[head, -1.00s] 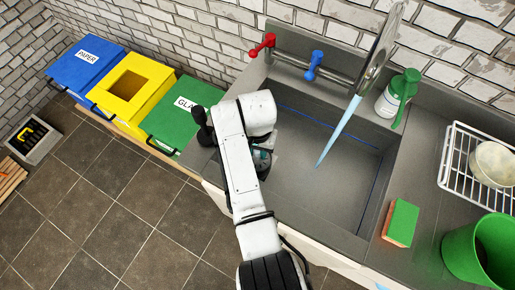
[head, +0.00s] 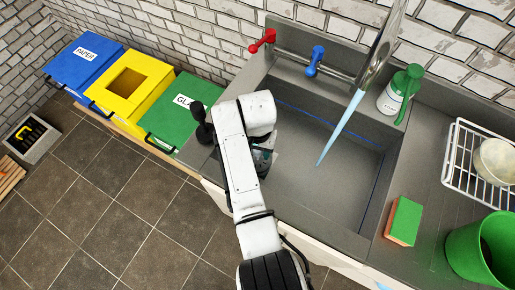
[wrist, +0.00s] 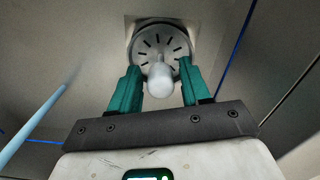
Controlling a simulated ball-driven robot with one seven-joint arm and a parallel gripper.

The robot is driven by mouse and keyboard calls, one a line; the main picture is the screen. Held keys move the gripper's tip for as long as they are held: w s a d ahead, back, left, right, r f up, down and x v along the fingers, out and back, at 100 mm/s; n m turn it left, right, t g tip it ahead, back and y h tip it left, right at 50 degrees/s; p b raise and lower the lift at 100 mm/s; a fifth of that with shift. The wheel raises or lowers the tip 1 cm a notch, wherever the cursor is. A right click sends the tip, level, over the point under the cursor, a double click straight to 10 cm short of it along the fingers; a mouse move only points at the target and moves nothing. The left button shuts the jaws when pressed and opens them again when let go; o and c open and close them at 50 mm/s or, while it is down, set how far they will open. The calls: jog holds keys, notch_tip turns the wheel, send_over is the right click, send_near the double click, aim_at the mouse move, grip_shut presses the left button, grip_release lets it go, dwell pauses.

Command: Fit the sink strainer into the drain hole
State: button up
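The sink strainer (wrist: 160,45) is a round grey metal disc with radial slots and a pale knob (wrist: 160,80) at its centre. It lies at the drain hole (wrist: 191,36), whose dark edge shows around its upper and right side. I cannot tell whether it sits flush in the hole. My gripper (wrist: 159,66) has its two green fingers on either side of the knob, with a visible gap on each side, so it looks open. In the head view my arm hides the strainer and the drain, and most of my gripper (head: 262,160).
The grey sink basin (head: 325,185) surrounds my gripper. A stream of water (head: 340,130) falls from the tap (head: 383,50) to its right. A soap bottle (head: 400,92), a sponge (head: 403,221), a dish rack (head: 460,165) and a green bucket (head: 470,250) stand right of the basin.

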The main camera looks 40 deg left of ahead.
jog(key=shift+o, duration=0.9)
notch_tip(320, 180, up, 11)
jog(key=shift+f, duration=0.1)
